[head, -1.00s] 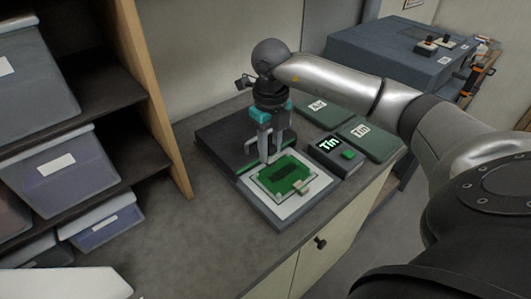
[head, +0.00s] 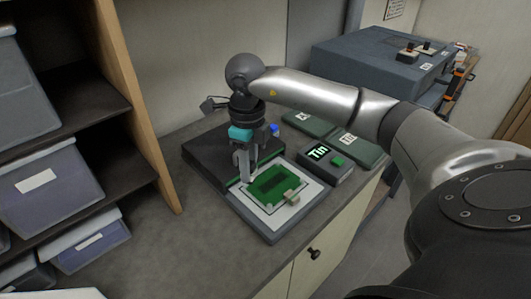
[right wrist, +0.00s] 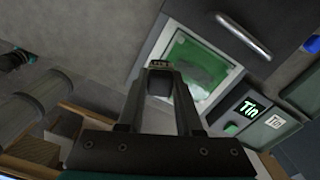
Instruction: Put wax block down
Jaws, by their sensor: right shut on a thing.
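My right gripper (head: 247,180) points down at the far left edge of a white plate (head: 267,221) with a green panel (head: 272,185) on it. Its fingers are shut on a small block. In the right wrist view the fingertips (right wrist: 160,72) have a dull greyish piece, which I take for the wax block (right wrist: 159,84), between them. The fingers hide most of it, and I cannot tell whether it touches the surface below. A small beige piece (head: 292,196) lies on the panel's right edge. My left gripper is not in view.
A dark flat unit (head: 200,155) lies behind the plate. A box with a lit "Tin" display (head: 322,168) and two labelled green boxes (head: 357,148) stand to the right. A wooden shelf with bins (head: 90,245) bounds the left. Counter to the plate's left is clear.

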